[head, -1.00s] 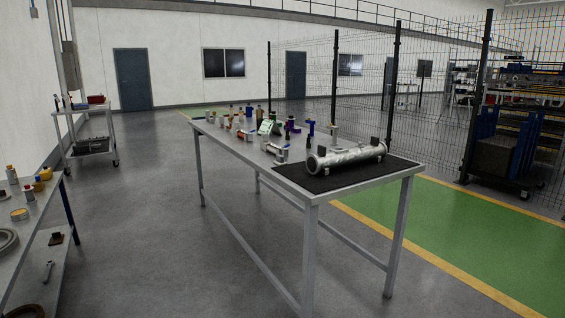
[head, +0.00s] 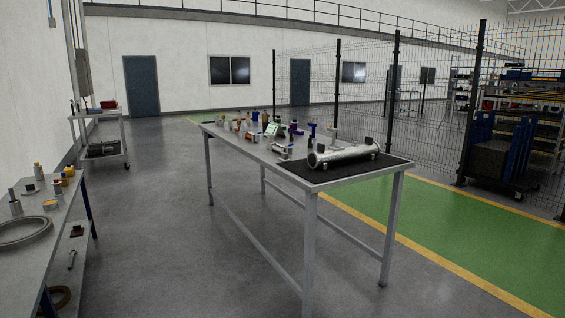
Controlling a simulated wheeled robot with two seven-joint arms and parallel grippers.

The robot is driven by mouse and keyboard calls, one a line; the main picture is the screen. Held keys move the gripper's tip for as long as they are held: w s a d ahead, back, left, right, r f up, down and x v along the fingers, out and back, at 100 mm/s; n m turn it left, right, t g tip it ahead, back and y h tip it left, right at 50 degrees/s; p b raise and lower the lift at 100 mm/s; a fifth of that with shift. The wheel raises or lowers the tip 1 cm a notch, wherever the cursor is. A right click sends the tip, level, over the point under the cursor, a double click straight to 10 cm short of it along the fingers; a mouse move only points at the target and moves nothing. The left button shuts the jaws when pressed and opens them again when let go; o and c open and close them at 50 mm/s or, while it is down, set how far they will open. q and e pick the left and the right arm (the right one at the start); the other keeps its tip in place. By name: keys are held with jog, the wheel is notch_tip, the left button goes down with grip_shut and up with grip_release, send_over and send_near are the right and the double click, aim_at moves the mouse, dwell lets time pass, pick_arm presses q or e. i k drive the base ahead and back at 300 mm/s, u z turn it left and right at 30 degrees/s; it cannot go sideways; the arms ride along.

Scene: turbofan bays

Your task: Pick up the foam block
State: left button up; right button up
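I cannot make out the foam block for certain among the small items in the head view. A long metal workbench (head: 240,147) stands in the middle with several small bottles, tools and parts on its far half. A silver cylindrical duct part (head: 345,154) lies on a black mat (head: 390,163) at its near end, with small dark blocks beside or on it that are too small to identify. Neither of my grippers is in view.
A shelf bench (head: 35,255) with bottles, a tin and a large ring stands at the near left. A trolley (head: 104,133) stands by the left wall. A mesh fence (head: 432,120) runs along the right. Grey floor (head: 150,230) is clear between the left bench and the workbench.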

aim_at(284, 157)
jog(key=u, duration=0.6)
jog(key=i, duration=1.55)
jog(key=z, duration=0.3)
jog(key=i, duration=1.15)
jog(key=z, duration=1.1)
